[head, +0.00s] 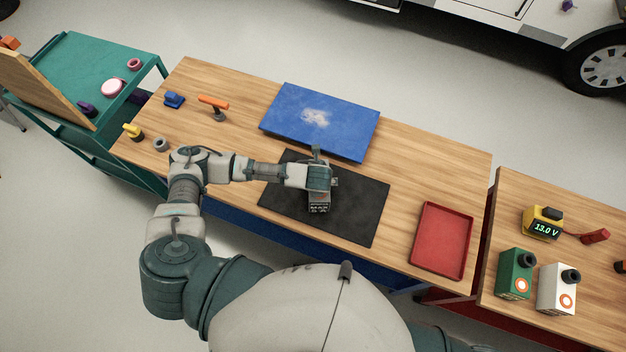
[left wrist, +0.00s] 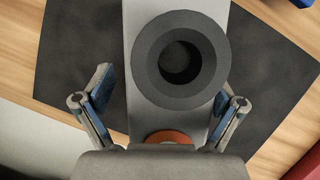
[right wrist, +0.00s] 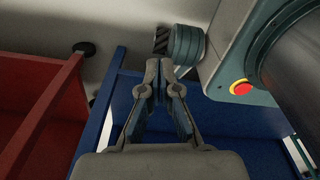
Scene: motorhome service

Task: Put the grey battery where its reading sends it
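The grey battery (left wrist: 142,55) is under my left gripper over the black mat (head: 355,217). In the left wrist view it shows a dark round knob (left wrist: 180,61) and part of an orange ring. My left gripper (left wrist: 165,100) is open, one finger on each side of the battery, with a visible gap on the left. In the head view my left gripper (head: 319,205) mostly hides the battery. The yellow meter (head: 543,222) on the right table reads 13.0 V. My right gripper (right wrist: 161,65) is shut and empty, low beside a blue frame.
A red tray (head: 442,241) lies right of the mat; a blue mat (head: 300,118) lies behind. A green battery (head: 515,273) and a white battery (head: 556,290) stand on the right table near a red probe (head: 595,236). A teal cart (head: 90,62) stands at left.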

